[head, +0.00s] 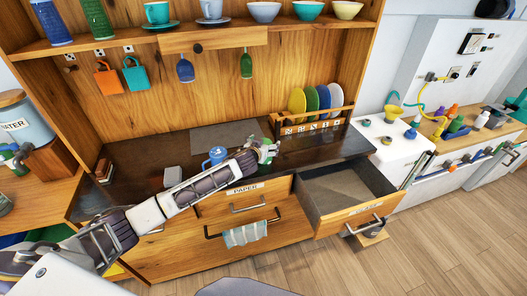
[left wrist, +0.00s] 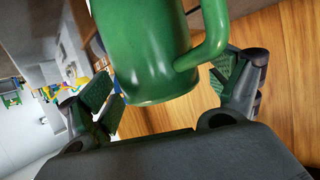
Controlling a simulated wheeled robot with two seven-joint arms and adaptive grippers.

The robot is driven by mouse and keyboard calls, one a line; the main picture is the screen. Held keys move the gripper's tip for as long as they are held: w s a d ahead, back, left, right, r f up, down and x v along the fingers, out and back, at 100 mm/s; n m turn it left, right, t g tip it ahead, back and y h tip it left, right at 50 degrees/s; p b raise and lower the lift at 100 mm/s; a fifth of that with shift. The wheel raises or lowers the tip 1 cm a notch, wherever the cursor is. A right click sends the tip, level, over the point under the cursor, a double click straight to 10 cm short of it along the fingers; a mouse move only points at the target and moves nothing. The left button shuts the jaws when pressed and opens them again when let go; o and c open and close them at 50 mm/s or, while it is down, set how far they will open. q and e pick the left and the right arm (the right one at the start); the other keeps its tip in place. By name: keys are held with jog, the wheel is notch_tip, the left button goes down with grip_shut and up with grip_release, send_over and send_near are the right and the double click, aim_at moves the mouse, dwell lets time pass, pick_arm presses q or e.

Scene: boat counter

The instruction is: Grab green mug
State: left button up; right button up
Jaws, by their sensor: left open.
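A green mug (left wrist: 150,50) fills the upper middle of the left wrist view. Its rounded end faces me and its handle (left wrist: 208,45) curves out to the right. My left gripper (left wrist: 170,90) is open, with one finger to each side of the mug; the right finger is close to the handle. I cannot tell whether either touches. In the head view my left gripper (head: 262,153) is over the dark counter (head: 150,155), near its front edge. A small green patch there could be mug or finger pad. My right gripper is not in view.
A blue mug (head: 217,155) stands on the counter beside my arm. An open drawer (head: 345,190) juts out at the right. A rack of coloured plates (head: 310,121) stands behind. Cups and bowls line the shelf (head: 120,42) above, with several items hanging below it.

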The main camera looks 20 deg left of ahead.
pick_arm(q)
jog(key=shift+w+f, duration=0.1)
jog(key=shift+w, duration=0.1)
dwell(0.4)
jog(key=c, duration=1.3)
jog(key=shift+r, duration=0.2)
jog(key=shift+r+b, duration=0.5)
jog(key=shift+r, duration=4.35)
